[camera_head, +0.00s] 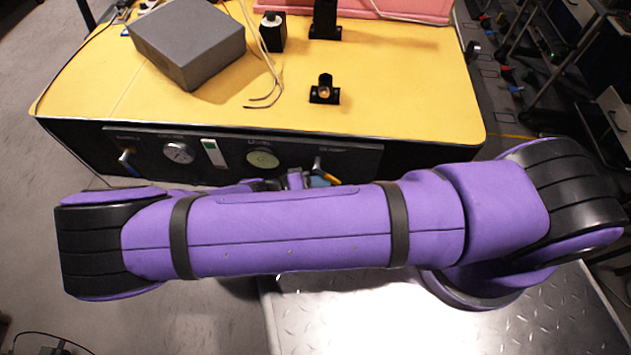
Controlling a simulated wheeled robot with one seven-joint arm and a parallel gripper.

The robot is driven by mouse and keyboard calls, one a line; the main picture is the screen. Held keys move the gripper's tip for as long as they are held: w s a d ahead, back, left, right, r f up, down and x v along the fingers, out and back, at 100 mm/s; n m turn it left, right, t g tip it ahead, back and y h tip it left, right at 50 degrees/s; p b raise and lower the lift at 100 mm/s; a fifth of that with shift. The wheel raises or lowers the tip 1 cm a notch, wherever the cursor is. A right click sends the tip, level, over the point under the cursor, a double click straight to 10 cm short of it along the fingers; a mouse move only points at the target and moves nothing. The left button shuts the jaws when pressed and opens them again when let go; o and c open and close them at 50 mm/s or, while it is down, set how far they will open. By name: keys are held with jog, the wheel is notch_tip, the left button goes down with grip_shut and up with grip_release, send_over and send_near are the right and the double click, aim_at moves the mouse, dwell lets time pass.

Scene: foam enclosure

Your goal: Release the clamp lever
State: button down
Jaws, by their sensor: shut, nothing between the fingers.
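A lever with a dark shaft and a yellow-orange end (326,172) is at the right part of the dark front panel (225,137). It appears to be the clamp lever, but the label above it is too small to read for sure. My purple arm crosses in front of the panel's lower edge. What appears to be my gripper (297,180) shows just above the arm, close to the left of the lever. It is shut with nothing held. Most of it is hidden behind the arm, and I cannot tell whether it touches the lever.
On the yellow tabletop (400,90) are a grey box (187,45), black fixtures (324,92) and loose wires. Pink foam stands behind.

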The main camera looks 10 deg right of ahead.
jog(key=shift+s+d+r+n+t+h, duration=0.3)
jog(key=shift+d+n+h, duration=0.35)
jog(key=shift+h, duration=0.65)
jog(key=shift+s+d+r+n+t+h, duration=0.1)
jog(key=shift+d+r+n+t+h, duration=0.3)
jog(key=shift+n+h, duration=0.65)
jog(key=shift+s+d+r+n+t+h, duration=0.2)
jog(key=shift+d+r+n+h, duration=0.3)
jog(key=shift+h, duration=1.05)
jog(key=w+v, duration=0.1)
jog(key=v, duration=0.9)
jog(key=shift+s+a+f, duration=0.25)
jog(key=shift+s, duration=0.25)
